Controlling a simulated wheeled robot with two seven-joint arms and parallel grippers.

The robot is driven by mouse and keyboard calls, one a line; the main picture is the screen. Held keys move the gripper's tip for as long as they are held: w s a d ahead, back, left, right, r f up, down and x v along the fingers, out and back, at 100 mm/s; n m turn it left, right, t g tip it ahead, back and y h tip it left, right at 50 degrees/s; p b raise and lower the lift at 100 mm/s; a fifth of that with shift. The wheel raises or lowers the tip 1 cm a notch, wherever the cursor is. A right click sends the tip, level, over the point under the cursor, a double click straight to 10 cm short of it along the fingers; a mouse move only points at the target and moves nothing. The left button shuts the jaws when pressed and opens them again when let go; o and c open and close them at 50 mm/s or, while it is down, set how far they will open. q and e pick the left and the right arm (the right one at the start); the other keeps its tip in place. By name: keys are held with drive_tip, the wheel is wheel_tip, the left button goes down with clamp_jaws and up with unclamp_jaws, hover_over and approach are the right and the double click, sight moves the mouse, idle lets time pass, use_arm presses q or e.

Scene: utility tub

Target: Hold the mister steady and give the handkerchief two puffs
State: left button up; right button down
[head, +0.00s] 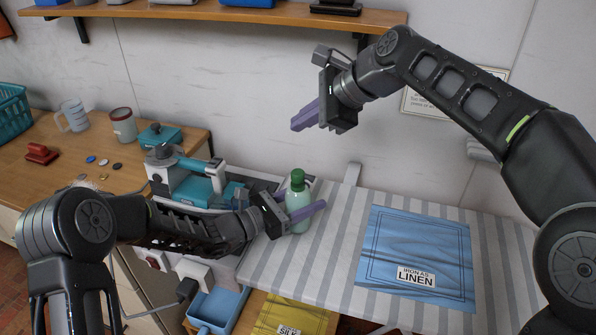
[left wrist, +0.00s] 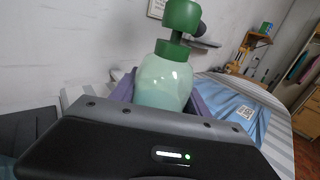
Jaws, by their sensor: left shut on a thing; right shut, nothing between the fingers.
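The mister (head: 298,203) is a pale green bottle with a dark green top. It stands upright at the left end of the striped ironing board. My left gripper (head: 304,214) is shut around its body with purple fingers on either side. In the left wrist view the mister (left wrist: 163,82) rises between the fingers, its green head above. The blue handkerchief (head: 417,250), labelled "IRON AS LINEN", lies flat on the board to the right of the mister. It also shows in the left wrist view (left wrist: 238,108). My right gripper (head: 304,116) is shut and empty, raised above and behind the mister.
The striped ironing board (head: 335,235) is bare between mister and handkerchief. A teal iron (head: 200,180) sits left of the mister. A yellow cloth (head: 290,315) labelled "SILK" and a blue tray (head: 217,307) lie below. A wooden shelf (head: 230,13) hangs above.

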sight(302, 174)
drive_tip(key=shift+f, duration=0.15)
drive_tip(key=shift+f, duration=4.25)
drive_tip(key=shift+f, duration=0.15)
drive_tip(key=shift+f, duration=0.25)
drive_tip(key=shift+f, duration=0.7)
drive_tip(key=shift+r, duration=1.1)
drive_tip(key=shift+r, duration=2.5)
